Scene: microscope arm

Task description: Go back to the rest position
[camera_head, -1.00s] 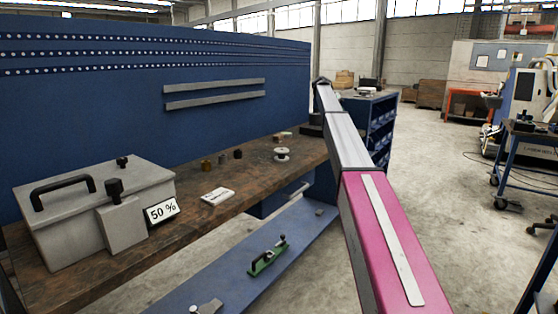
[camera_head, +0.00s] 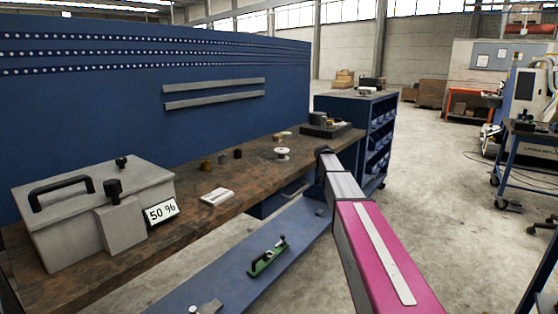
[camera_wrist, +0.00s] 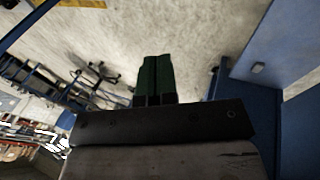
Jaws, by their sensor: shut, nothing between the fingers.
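My gripper (camera_wrist: 155,80) shows in the wrist view, with its two dark green fingers side by side, touching and empty. In the head view my arm, pink and grey, reaches from the lower right toward the right end of the bench. My gripper itself cannot be made out in the head view.
The wooden bench (camera_head: 185,232) carries a grey box (camera_head: 75,215), a 50 % sign (camera_head: 161,211), small parts and a dark tray (camera_head: 327,131). A green-based tool (camera_head: 268,257) lies on the blue lower shelf (camera_head: 238,280). A blue cabinet (camera_head: 350,106) stands behind.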

